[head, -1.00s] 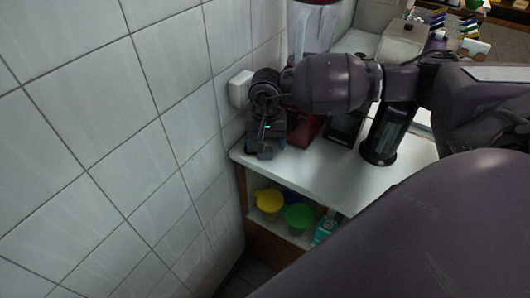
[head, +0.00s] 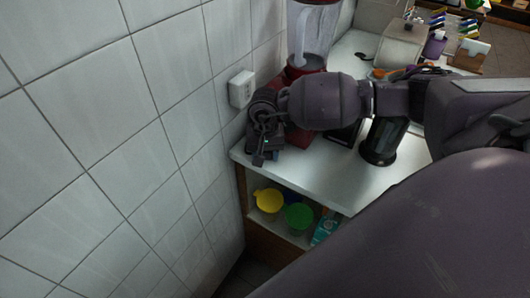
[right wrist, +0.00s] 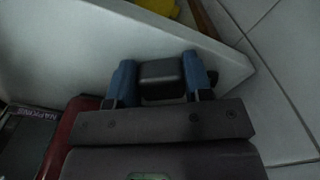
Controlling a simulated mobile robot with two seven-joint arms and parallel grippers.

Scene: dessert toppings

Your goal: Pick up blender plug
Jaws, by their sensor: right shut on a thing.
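The blender plug (right wrist: 162,73) is a dark grey block between the two blue fingertips of my right gripper (right wrist: 159,82), which is shut on it. In the head view my right gripper (head: 261,152) points down over the near left corner of the counter, and the plug cannot be made out there. The blender (head: 313,32), with a clear jar and red base, stands behind my right wrist. Its red base also shows in the right wrist view (right wrist: 82,125). My left gripper is not in view.
A white wall socket (head: 241,88) is on the tiled wall left of my gripper. A black cylinder (head: 381,142) stands on the white counter (head: 340,185). A shelf below holds yellow (head: 268,200) and green (head: 298,216) cups. The counter front is clear.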

